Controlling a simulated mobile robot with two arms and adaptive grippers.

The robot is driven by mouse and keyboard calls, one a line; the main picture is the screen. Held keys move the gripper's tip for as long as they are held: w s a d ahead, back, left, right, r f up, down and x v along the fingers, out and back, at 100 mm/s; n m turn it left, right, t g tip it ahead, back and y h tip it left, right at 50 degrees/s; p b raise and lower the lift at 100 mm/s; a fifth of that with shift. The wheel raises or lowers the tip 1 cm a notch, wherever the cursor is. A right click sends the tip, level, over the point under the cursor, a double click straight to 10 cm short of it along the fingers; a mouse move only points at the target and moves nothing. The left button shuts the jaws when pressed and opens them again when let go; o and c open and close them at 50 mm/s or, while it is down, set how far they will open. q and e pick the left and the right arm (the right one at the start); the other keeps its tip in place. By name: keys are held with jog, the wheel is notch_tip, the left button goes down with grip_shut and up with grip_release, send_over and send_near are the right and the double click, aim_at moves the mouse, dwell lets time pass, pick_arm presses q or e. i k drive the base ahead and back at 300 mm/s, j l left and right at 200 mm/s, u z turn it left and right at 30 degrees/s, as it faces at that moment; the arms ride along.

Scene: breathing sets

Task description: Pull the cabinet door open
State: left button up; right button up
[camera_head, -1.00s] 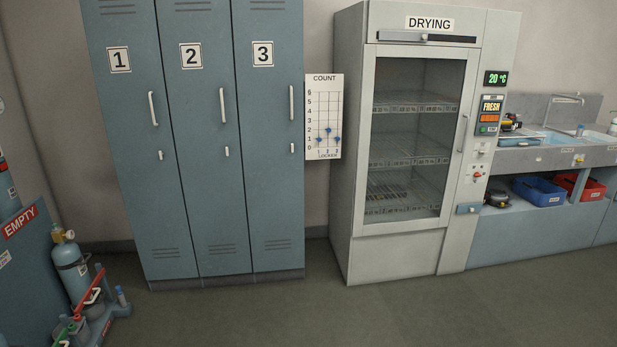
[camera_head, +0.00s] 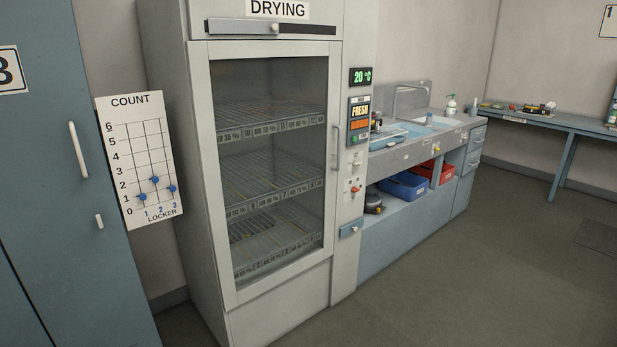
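The drying cabinet (camera_head: 205,200) stands left of the middle, pale grey, with a "DRYING" sign (camera_head: 277,9) on top. Its glass door (camera_head: 332,82) is shut, and wire shelves (camera_head: 270,170) show through the pane. A slim vertical door handle (camera_head: 335,147) sits on the right edge of the door. Neither of my grippers is in view.
Locker 3 (camera_head: 75,200) and a count board (camera_head: 139,160) stand to the left. A control panel (camera_head: 358,120) reading 20 °C is right of the door. Beyond it is a sink bench (camera_head: 415,225) with blue and red bins. The floor (camera_head: 460,290) in front is clear.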

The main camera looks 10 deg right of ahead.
aim_at(199, 53)
jog(key=i+l+z, duration=0.15)
jog(key=i+z, duration=0.75)
